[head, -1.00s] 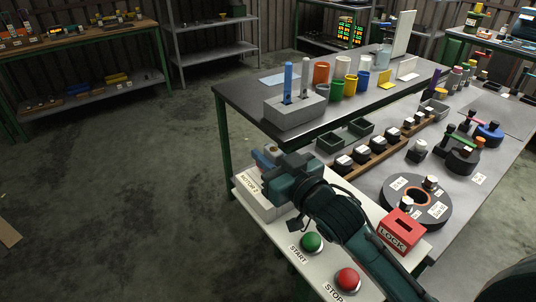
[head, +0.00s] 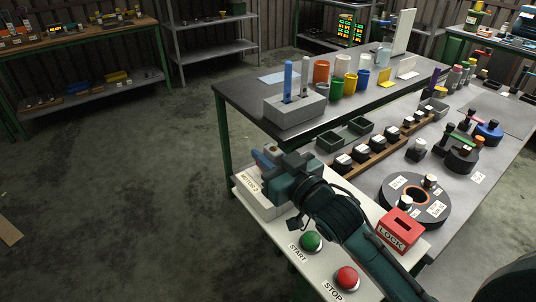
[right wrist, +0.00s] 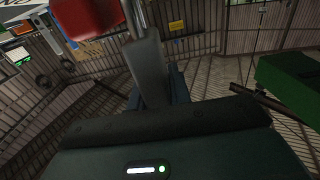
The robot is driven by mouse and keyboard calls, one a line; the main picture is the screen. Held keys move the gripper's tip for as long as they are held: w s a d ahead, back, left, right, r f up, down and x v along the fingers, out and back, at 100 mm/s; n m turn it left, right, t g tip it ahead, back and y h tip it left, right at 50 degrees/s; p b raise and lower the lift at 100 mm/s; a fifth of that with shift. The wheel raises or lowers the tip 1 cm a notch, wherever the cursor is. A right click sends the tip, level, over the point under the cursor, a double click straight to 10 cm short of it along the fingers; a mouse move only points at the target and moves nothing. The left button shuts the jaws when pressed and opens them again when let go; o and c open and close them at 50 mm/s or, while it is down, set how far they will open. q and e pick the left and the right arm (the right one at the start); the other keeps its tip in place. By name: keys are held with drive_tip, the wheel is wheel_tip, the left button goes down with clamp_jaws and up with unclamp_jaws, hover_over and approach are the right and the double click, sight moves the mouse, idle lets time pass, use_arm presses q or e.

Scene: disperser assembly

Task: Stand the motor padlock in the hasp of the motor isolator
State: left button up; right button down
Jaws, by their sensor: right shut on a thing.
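The motor isolator (head: 263,208) is a pale grey box with a "MOTOR" label, at the left end of the white panel in the head view. My right gripper (head: 264,160) is over it and hides much of its top, including the hasp. In the right wrist view, a red block (right wrist: 88,16) beside a bright metal bar looks like the motor padlock, close to the fingers (right wrist: 152,75). The gripper is shut on it; the exact grip is unclear. In the head view the padlock cannot be made out behind the gripper. My left gripper is out of view.
The panel carries a green START button (head: 311,242), a red STOP button (head: 347,279) and a red LOCK box (head: 399,230). Behind stand a grey block with upright rods (head: 296,108) and a wooden rack of dark knobs (head: 376,150). Open floor lies left.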

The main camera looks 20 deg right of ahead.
use_arm(q)
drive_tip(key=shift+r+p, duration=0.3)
drive_tip(key=shift+p, duration=0.05)
